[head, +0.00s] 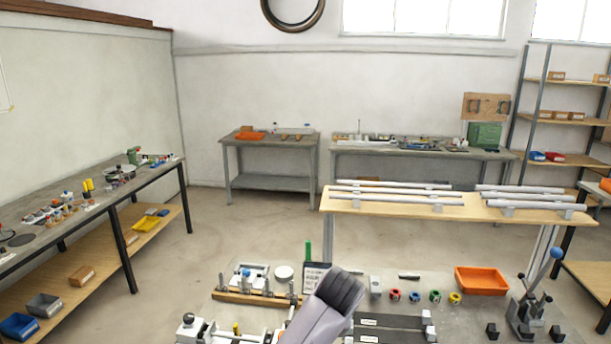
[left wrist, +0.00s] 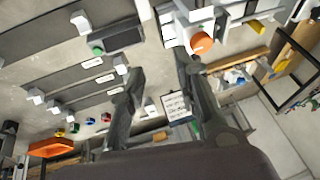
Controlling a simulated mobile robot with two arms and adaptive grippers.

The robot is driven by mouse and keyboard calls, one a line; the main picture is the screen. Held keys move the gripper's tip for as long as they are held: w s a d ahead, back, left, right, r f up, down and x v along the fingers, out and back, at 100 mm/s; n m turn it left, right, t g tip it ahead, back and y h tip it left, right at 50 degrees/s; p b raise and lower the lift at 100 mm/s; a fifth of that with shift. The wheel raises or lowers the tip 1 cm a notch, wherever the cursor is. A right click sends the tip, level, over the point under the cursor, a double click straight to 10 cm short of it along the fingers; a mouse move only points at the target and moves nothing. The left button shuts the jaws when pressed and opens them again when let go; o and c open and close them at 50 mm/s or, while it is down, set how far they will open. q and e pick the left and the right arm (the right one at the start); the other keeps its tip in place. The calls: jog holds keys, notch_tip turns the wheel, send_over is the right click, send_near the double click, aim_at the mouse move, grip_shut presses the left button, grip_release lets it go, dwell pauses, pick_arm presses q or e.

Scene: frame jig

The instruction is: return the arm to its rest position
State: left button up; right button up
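In the left wrist view my left gripper (left wrist: 160,68) has its two dark fingers spread apart, with nothing held between them. It is over the workbench (head: 395,286), with a white fixture with an orange round part (left wrist: 201,42) close to the right finger. In the head view a grey arm link of mine covers the bench's front middle, and no fingertips show there. My right gripper shows in neither view.
On the bench are an orange bin (head: 481,280), several coloured rings, dark bars (head: 393,321), a wooden rail with clamps (head: 257,298), and a lever press (head: 527,312) at right. A wooden-topped table (head: 455,208) with metal profiles stands behind. Open floor lies left of the bench.

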pick_arm(q)
jog(key=s+a+f+g+h, duration=0.2)
jog(key=s+a+f, duration=0.9)
jog(key=s+f, duration=0.4)
jog(key=s+a+r, duration=0.1)
jog(key=s+a, duration=0.5)
jog(key=s, duration=0.3)
jog(key=s+a+r, duration=0.1)
jog(key=s+a, duration=0.5)
jog(key=s, duration=0.4)
notch_tip(320, 180, down, 28)
jog(key=b, duration=0.4)
jog(key=s+a+f+g+b, duration=0.1)
jog(key=s+a+f+b, duration=0.2)
jog(key=s+f, duration=1.5)
notch_tip(320, 180, down, 4)
jog(key=shift+a+r+m+g+y+b, duration=0.1)
jog(key=shift+a+m+g+y+b, duration=0.1)
jog(key=shift+m+g+y+b, duration=0.15)
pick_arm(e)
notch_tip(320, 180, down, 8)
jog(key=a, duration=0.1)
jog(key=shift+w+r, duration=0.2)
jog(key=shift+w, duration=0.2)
